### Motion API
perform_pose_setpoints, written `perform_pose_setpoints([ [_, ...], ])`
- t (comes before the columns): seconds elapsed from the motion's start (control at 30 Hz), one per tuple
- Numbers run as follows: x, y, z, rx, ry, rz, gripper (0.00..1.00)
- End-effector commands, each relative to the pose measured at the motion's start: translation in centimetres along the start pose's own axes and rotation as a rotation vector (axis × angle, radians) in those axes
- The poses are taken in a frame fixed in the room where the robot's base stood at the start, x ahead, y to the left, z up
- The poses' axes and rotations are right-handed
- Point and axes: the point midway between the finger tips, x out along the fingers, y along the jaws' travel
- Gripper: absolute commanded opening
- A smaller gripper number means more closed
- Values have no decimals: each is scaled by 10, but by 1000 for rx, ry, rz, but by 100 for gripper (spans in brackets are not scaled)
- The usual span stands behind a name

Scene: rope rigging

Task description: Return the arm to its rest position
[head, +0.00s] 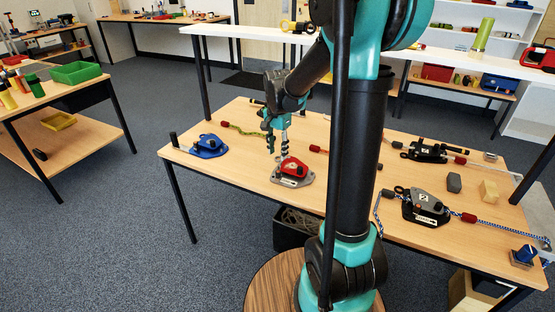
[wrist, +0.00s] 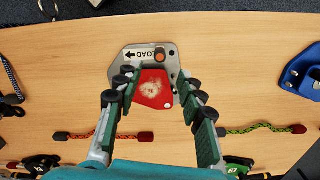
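My gripper (head: 277,146) is over the wooden table (head: 240,190), just above a red rope device (head: 292,172). In the wrist view my gripper (wrist: 156,78) has its two fingers spread wide, with nothing held between them. The red device (wrist: 153,90) shows between and beyond the fingers, on a grey plate marked LOAD with an arrow. The fingers cover parts of the plate's sides. Whether a fingertip touches the device I cannot tell. My arm reaches forward over the table, and its upright links hide part of the tabletop.
A blue device (head: 208,146) sits to the left. A grey device (head: 425,206) with blue rope and a black device (head: 428,150) sit to the right. Short ropes lie near the red device. A dark bin (head: 296,230) stands below the table. Open floor lies left.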

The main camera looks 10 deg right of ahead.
Motion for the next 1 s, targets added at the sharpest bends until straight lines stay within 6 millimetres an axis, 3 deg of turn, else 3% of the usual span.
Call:
perform_pose_setpoints([
  [0.43,-8,0,0,-1,0,0,39],
  [0.57,-7,10,3,-34,8,-12,39],
  [0.67,-4,30,10,-115,30,-41,39],
  [1.0,29,134,55,-581,201,-150,39],
])
